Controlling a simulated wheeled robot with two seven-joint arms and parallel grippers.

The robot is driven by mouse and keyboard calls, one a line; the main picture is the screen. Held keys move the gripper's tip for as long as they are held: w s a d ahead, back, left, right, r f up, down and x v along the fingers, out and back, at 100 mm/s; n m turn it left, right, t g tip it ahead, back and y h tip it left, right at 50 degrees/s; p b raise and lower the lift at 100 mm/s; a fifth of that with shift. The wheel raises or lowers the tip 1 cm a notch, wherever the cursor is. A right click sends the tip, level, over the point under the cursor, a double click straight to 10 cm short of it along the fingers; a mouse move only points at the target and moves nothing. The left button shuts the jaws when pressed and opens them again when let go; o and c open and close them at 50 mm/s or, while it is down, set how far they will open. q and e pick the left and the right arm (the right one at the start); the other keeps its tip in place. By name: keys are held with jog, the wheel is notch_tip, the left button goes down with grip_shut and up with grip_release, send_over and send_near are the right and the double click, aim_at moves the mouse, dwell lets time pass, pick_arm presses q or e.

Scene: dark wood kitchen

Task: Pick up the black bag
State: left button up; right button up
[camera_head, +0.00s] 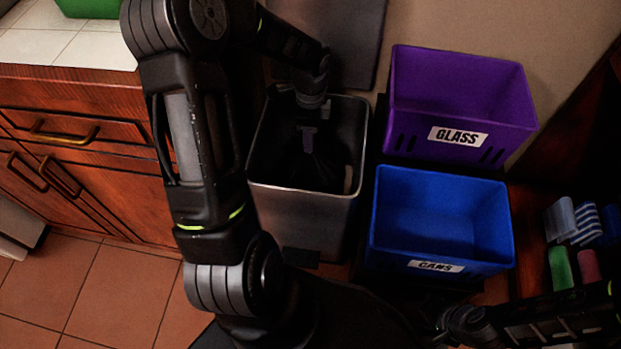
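The black bag (324,172) sits low inside an open grey metal bin (302,208) in the middle of the view. It is dark against the bin's dark inside, so its outline is hard to make out. My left arm bends over the counter side and its wrist comes down at the back of the bin. My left gripper (308,134) points down into the bin, above or at the top of the bag. Its fingers are too dark to tell whether they are open or touch the bag. My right gripper is outside the view; only part of that arm shows at the lower right.
A purple GLASS bin (460,88) and a blue CANS bin (440,215) stand right of the grey bin. The bin's grey lid (345,40) stands raised behind it. Wooden cabinets (75,150) are at the left. Tiled floor (95,290) is clear at lower left.

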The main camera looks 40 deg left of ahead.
pick_arm(q)
grip_shut()
dwell(1.0)
jog(key=shift+r, duration=0.1)
